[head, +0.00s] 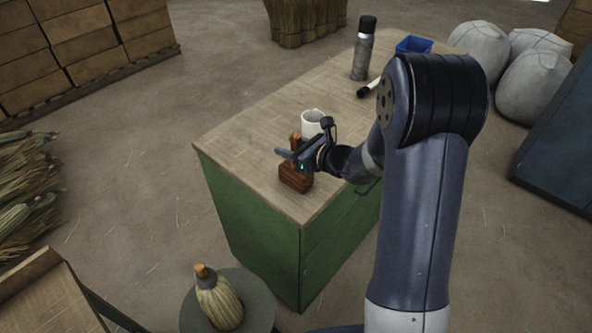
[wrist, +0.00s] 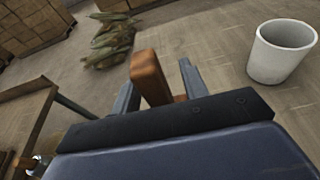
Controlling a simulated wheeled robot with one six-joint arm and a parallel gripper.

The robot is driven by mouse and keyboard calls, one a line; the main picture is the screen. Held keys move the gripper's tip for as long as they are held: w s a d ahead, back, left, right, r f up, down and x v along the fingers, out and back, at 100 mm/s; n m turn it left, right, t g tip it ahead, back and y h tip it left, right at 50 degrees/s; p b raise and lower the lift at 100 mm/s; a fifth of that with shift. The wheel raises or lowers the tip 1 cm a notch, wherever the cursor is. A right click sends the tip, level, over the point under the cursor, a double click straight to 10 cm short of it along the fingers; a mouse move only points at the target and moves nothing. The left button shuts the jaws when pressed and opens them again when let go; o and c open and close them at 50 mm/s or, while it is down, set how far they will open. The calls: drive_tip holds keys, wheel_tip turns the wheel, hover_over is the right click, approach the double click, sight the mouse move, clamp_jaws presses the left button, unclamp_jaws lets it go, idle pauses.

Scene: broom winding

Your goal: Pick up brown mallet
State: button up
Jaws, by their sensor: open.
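The brown mallet (head: 296,179) stands on the wooden top of the green cabinet, near its front corner, with its block head down and its handle up. My gripper (head: 284,159) is at the mallet, just above the head. In the wrist view, the mallet's handle (wrist: 149,77) rises between the two fingers of my gripper (wrist: 157,80). The fingers are open, with a gap showing on the right side of the handle; the left finger is very close to it, and I cannot tell whether it touches.
A white mug (head: 312,122) stands just behind the mallet and at the right in the wrist view (wrist: 281,52). A dark flask (head: 363,50), a black-and-white item (head: 368,88) and a blue bin (head: 413,45) are farther back. The cabinet top's (head: 250,120) left part is clear.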

drive_tip(key=shift+c, duration=0.3)
clamp_jaws()
idle(0.3)
